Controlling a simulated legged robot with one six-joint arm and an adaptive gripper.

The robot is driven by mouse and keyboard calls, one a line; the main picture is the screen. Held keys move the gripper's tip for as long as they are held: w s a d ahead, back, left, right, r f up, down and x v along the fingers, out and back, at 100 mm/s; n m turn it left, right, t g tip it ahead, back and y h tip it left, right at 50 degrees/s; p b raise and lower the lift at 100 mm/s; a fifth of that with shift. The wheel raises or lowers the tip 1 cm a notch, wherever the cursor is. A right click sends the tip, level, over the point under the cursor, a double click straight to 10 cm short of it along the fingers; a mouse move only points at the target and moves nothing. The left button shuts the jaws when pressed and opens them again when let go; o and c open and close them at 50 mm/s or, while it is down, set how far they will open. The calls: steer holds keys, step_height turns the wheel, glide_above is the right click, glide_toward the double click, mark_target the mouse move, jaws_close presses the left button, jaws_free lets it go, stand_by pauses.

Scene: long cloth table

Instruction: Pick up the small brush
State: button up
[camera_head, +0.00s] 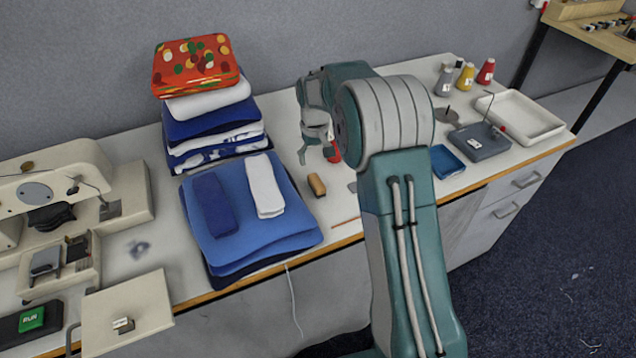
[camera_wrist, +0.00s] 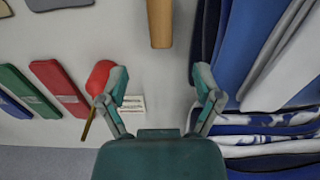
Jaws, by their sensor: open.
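A small tan wooden block, which looks like the small brush (camera_head: 316,185), lies on the white table to the right of the folded blue cloths. Its bristles cannot be made out. In the wrist view it shows as a brown bar (camera_wrist: 160,22) at the top middle, cut off by the frame edge. My gripper (camera_head: 316,152) is over the table beyond the brush. In the wrist view my gripper (camera_wrist: 162,86) is open, with nothing between its fingers; the brush lies past the fingertips. A red rounded thing (camera_wrist: 99,77) shows beside the left finger, partly covered by it.
Folded blue cloths (camera_head: 262,236) and a taller fabric stack (camera_head: 213,123) stand left of the brush. A white label (camera_wrist: 131,103) and red (camera_wrist: 59,88) and green flat pieces (camera_wrist: 27,90) lie nearby. A blue tray (camera_head: 446,161) is to the right. Bare table surrounds the brush.

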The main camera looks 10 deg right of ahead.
mark_target(317, 181)
steer(key=f, duration=0.4)
steer(key=shift+s+a+f, duration=0.1)
steer(key=shift+a+f, duration=0.15)
steer(key=shift+f, duration=0.15)
steer(key=f, duration=0.3)
steer(key=s+f, duration=0.1)
steer(key=shift+d+f, duration=0.15)
steer(key=shift+d, duration=0.2)
steer(key=shift+f, duration=0.45)
steer(key=shift+a, duration=0.1)
jaws_close()
